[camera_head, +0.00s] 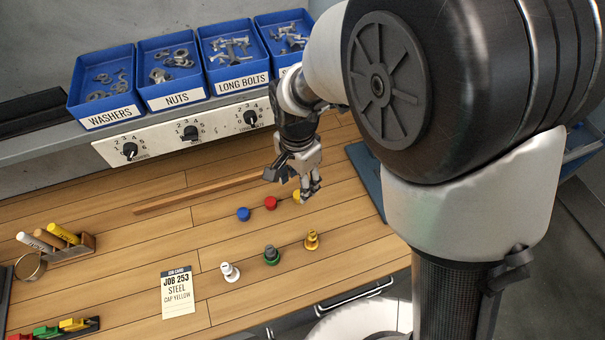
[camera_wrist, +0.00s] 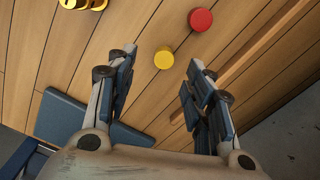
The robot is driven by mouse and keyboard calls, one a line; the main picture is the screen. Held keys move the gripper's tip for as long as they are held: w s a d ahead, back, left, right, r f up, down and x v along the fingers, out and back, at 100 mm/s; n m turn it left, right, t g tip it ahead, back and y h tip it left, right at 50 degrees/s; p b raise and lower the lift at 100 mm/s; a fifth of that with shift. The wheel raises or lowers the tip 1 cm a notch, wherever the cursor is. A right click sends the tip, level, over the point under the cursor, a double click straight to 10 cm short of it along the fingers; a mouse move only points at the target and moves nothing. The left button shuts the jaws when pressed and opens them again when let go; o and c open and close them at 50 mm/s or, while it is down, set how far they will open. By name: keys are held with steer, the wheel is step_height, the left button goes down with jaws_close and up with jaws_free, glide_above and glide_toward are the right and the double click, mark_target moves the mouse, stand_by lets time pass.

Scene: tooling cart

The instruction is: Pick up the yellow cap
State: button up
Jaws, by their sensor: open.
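The yellow cap (camera_wrist: 164,59) is a small round disc on the wooden bench.
A wooden strip (camera_head: 200,193) lies behind the caps. A blue mat (camera_head: 366,182) lies to the right. A job card (camera_head: 177,293) reads steel, cap yellow. Labelled blue bins (camera_head: 105,117) line the back.

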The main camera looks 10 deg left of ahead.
steer(key=f+b, duration=0.1)
steer(key=f, duration=0.4)
steer(key=w+f+b, duration=0.1)
steer(key=f, duration=0.1)
steer(key=shift+a+f+b, duration=0.1)
steer(key=shift+f+b, duration=0.1)
steer(key=shift+b, duration=0.15)
steer(key=shift+r, duration=0.1)
steer(key=shift+c, duration=0.2)
steer(key=c, duration=0.8)
